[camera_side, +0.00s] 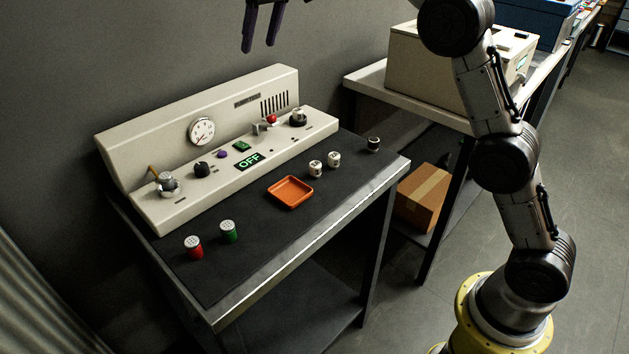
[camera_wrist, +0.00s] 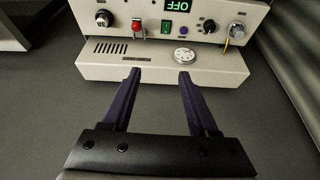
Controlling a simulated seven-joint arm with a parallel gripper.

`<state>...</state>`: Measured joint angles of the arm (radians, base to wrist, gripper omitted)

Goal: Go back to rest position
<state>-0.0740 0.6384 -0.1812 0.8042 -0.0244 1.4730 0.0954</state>
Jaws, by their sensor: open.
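My gripper (camera_side: 262,30) is high above the back of the brewer panel at the top edge of the side view, its two dark fingers pointing down. In the wrist view my gripper (camera_wrist: 157,75) shows its fingers spread apart with nothing between them. The cream brewer panel (camera_side: 215,150) stands on the dark bench. It carries a round gauge (camera_side: 202,131), a lit OFF display (camera_side: 249,160), a red-tipped switch (camera_side: 271,119) and several knobs. The wrist view also shows the panel (camera_wrist: 200,65), with the gauge, display and red switch. My gripper touches nothing.
A cream box (camera_side: 430,70) stands on the side table; a cardboard box (camera_side: 423,195) is below.

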